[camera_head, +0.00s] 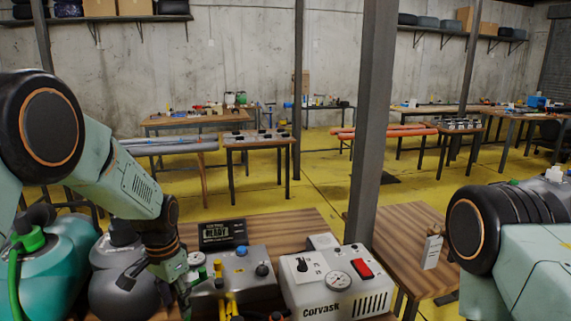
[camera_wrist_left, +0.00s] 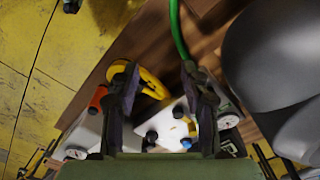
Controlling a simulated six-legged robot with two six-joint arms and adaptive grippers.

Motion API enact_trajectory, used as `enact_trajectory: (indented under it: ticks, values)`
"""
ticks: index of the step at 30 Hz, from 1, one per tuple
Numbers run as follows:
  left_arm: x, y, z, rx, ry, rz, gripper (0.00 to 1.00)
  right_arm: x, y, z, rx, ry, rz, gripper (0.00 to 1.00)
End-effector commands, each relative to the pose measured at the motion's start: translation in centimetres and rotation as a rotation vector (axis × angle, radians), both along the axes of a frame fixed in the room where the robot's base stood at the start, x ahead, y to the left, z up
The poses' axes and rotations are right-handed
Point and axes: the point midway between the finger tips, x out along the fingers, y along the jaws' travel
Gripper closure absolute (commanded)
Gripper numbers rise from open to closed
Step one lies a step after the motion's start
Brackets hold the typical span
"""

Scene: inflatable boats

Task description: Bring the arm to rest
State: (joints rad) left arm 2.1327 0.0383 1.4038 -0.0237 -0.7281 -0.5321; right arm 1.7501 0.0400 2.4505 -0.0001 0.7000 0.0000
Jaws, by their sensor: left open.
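My left arm comes in from the left in the head view and bends down over the near bench.
A white Corvask unit (camera_head: 312,285) with a gauge and red switch stands right of the grey box. A READY display (camera_head: 222,234) stands behind. A teal tank (camera_head: 62,262) and a dark rounded vessel (camera_head: 112,285) crowd the left. A grey post (camera_head: 372,120) rises beyond the bench.

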Motion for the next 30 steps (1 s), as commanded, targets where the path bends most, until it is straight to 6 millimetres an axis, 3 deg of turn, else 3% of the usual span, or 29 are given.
enact_trajectory:
  ticks: [8, 12, 16, 21, 30]
  values:
    - [-6.7, -0.4, -8.7, -0.006, 0.014, 0.115, 0.54, 0.1, 0.0, 0.0, 0.0, -0.001, 0.0, 0.6]
    - [-13.2, -0.7, -13.6, -0.009, 0.022, 0.207, 0.54, 0.0, 0.0, 0.0, 0.0, -0.001, 0.0, 0.6]
    - [-20.2, -0.9, -16.8, -0.01, 0.022, 0.303, 0.54, 0.0, 0.0, 0.0, 0.0, 0.0, 0.0, 0.6]
    - [-28.3, -1.2, -18.2, -0.009, 0.021, 0.415, 0.54, 0.0, 0.0, 0.0, 0.0, 0.0, 0.0, 0.6]
    - [-38.0, -1.3, -16.7, -0.004, 0.018, 0.554, 0.54, 0.0, 0.0, 0.0, 0.0, -0.001, 0.0, 0.6]
